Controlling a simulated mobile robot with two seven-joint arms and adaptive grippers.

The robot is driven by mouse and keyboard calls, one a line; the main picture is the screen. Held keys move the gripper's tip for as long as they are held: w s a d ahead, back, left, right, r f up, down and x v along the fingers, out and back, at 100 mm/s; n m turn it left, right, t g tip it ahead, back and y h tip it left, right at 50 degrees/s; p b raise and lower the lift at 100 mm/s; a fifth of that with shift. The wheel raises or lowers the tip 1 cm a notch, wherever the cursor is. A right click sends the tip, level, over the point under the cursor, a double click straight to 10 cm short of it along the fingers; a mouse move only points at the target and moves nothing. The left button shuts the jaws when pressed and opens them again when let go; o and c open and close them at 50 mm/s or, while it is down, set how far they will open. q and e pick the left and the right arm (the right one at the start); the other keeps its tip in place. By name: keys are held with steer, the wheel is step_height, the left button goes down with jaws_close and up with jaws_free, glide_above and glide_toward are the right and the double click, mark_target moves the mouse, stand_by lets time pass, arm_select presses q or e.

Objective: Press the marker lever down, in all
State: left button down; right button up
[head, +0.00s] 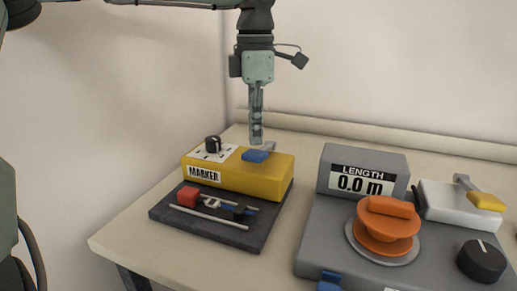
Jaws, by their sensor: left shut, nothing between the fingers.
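The marker unit is a yellow box (262,179) with a "MARKER" label, near the left end of the table. Its blue lever (254,156) sits on top, toward the right side of the box. My left gripper (257,143) points straight down, shut and empty, with its fingertips just above or at the lever. I cannot tell whether they touch it. My right gripper is not in view.
A black dial (213,144) stands on the box beside the lever. A dark tray (250,238) with small parts lies in front. To the right are a grey "LENGTH" display (336,164), an orange crank (385,228) and a yellow-handled lever (486,201).

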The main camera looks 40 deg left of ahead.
mark_target(255, 152)
arm_select(q)
steer(key=shift+f, duration=0.1)
steer(key=shift+f+b, duration=2.05)
steer(key=shift+f, duration=0.7)
steer(key=shift+r, duration=0.15)
step_height(255, 152, up, 7)
steer(key=p, duration=0.5)
steer(key=shift+r+p, duration=0.45)
steer(key=shift+r, duration=0.55)
